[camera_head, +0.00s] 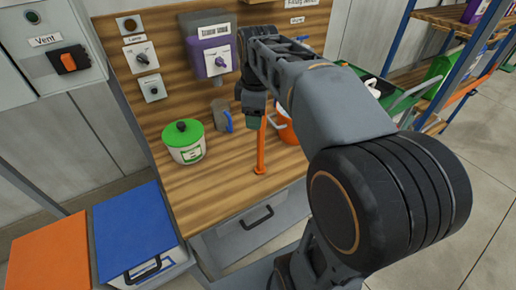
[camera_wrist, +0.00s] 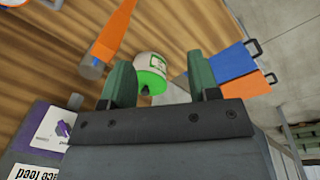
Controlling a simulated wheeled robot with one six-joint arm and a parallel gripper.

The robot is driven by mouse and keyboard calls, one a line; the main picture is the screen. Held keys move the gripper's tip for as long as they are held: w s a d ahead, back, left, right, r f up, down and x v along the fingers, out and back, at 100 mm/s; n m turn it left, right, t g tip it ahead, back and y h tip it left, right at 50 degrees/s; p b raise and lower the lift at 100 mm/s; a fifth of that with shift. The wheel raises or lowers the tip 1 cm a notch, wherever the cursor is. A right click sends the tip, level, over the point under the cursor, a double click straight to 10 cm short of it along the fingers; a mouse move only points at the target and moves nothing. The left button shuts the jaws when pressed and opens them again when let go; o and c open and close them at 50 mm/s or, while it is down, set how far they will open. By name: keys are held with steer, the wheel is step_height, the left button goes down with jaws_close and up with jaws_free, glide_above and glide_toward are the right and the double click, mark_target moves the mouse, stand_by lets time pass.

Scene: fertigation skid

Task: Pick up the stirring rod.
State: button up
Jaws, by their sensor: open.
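The orange rod (camera_head: 261,148), which looks like the stirring rod, stands about upright at the front of the wooden bench top, with its upper end close by my gripper (camera_head: 254,118). In the wrist view, an orange bar (camera_wrist: 113,35) with a grey end lies outside the left finger, not between the fingers. My gripper (camera_wrist: 158,62) is open and its jaws are empty. A green-lidded white tub (camera_wrist: 151,70) shows beyond the gap. My arm hides part of the bench behind the gripper.
The green-lidded tub (camera_head: 184,144) and a grey jug with a blue handle (camera_head: 221,116) stand left of the rod. An orange bucket (camera_head: 287,125) is at right, partly behind my arm. A drawer (camera_head: 254,228) is below the bench top. Blue (camera_head: 130,222) and orange (camera_head: 48,256) lids are at lower left.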

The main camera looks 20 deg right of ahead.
steer(key=w+d+r+n, duration=0.1)
steer(key=r+n, duration=0.1)
steer(key=w+d+r+n+p, duration=0.1)
steer(key=w+r+n, duration=0.1)
steer(key=w+d+r+n+g, duration=0.1)
steer(key=d+r+n, duration=0.1)
steer(key=shift+w, duration=0.35)
steer(key=shift+w+d+n, duration=0.15)
steer(key=shift+d+n, duration=0.05)
steer(key=shift+n, duration=0.4)
step_height(320, 180, down, 7)
steer(key=shift+w+a+f, duration=0.1)
steer(key=shift+w+f, duration=0.05)
steer(key=shift+f, duration=2.85)
jaws_close()
